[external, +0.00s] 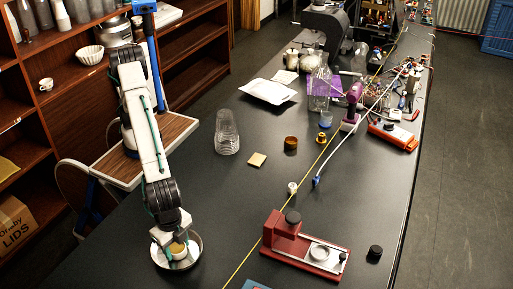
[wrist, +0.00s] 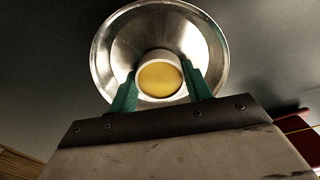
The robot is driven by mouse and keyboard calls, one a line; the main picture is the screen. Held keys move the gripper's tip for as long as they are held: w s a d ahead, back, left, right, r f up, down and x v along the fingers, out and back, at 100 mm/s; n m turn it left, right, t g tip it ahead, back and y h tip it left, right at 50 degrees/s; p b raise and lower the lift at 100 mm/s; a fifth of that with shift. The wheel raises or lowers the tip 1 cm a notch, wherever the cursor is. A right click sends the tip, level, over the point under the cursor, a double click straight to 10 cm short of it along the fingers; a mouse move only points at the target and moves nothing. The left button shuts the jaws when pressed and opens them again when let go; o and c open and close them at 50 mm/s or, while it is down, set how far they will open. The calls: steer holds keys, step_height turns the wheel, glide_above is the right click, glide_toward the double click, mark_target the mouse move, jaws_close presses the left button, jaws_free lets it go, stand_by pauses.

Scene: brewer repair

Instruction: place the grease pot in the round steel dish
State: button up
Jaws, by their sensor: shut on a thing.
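The grease pot (wrist: 159,77) is a small white round pot with a yellow top face. My gripper (wrist: 160,84) has its two green fingers shut on the pot's sides. The round steel dish (wrist: 112,38) lies behind the pot in the wrist view, and the pot overlaps the dish's lower middle. In the external view, my gripper (external: 177,240) points down over the steel dish (external: 196,262) at the near left of the black table, with the pot (external: 177,249) inside the dish's outline. I cannot tell whether the pot touches the dish floor.
A red device (external: 300,243) stands right of the dish, with a black knob (external: 375,252) beside it. A yellow line (external: 262,240) runs along the table. Bare table surrounds the dish.

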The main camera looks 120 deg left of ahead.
mark_target(177, 247)
steer(key=o, duration=1.1)
steer(key=shift+c, duration=0.2)
step_height(177, 247, up, 12)
steer(key=s+a+r, duration=0.2)
steer(key=a+r, duration=0.2)
steer(key=a, duration=0.4)
steer(key=s+a+r, duration=0.2)
steer(key=a+r, duration=0.2)
steer(key=a, duration=0.5)
steer(key=s+a+r+n, duration=0.1)
steer(key=s+a, duration=0.3)
steer(key=a, duration=0.3)
steer(key=s+a+r, duration=0.1)
steer(key=s+a, duration=0.3)
steer(key=a, duration=0.2)
steer(key=s+a+f, duration=0.3)
steer(key=s+a, duration=0.1)
steer(key=s, duration=0.3)
steer(key=s+a+f+n+t, duration=0.1)
steer(key=s+a+f, duration=0.2)
steer(key=s+a, duration=0.2)
steer(key=s+a+f, duration=0.3)
steer(key=s+a, duration=0.2)
steer(key=s, duration=0.4)
steer(key=shift+n, duration=0.3)
steer(key=shift+s, duration=0.1)
